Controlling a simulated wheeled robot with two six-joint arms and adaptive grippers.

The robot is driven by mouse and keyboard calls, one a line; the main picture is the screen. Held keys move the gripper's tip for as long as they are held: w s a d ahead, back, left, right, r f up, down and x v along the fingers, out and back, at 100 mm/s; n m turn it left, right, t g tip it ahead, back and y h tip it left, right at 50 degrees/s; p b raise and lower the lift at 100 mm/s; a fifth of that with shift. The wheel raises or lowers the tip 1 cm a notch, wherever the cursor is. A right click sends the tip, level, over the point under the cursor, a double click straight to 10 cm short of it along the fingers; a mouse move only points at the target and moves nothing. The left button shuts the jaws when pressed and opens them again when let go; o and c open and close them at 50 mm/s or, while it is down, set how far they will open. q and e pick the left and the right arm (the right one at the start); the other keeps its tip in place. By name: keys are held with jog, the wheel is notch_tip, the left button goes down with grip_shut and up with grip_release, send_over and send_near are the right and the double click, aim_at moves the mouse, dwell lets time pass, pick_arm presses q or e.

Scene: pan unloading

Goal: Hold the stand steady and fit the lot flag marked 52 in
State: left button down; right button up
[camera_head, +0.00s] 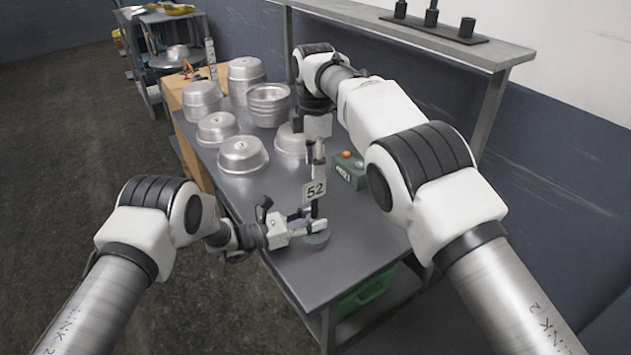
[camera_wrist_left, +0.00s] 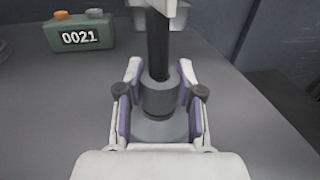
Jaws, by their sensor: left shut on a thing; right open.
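The lot flag (camera_head: 314,189), a white plate marked 52, stands upright over the stand (camera_head: 316,239) near the table's front end. In the left wrist view its dark stem (camera_wrist_left: 158,45) runs down into the stand's grey collar (camera_wrist_left: 160,97); the stem's lower end is hidden. My left gripper (camera_head: 318,227) is shut on the collar from the side, one finger on each side in the left wrist view (camera_wrist_left: 158,95), above the round base. My right gripper (camera_head: 317,168) is open, pointing down just above the flag plate; whether it touches the flag is unclear.
A green box marked 0021 (camera_head: 350,172) with orange and pale knobs on top is right of the flag. Several metal pans (camera_head: 243,155) stand farther back on the grey table (camera_head: 280,192). A raised shelf (camera_head: 440,40) runs along the wall. The table's front corner is bare.

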pick_arm(q)
jog(key=c, duration=0.7)
grip_release()
jog(key=shift+o, duration=0.2)
pick_arm(e)
jog(key=shift+r, duration=0.3)
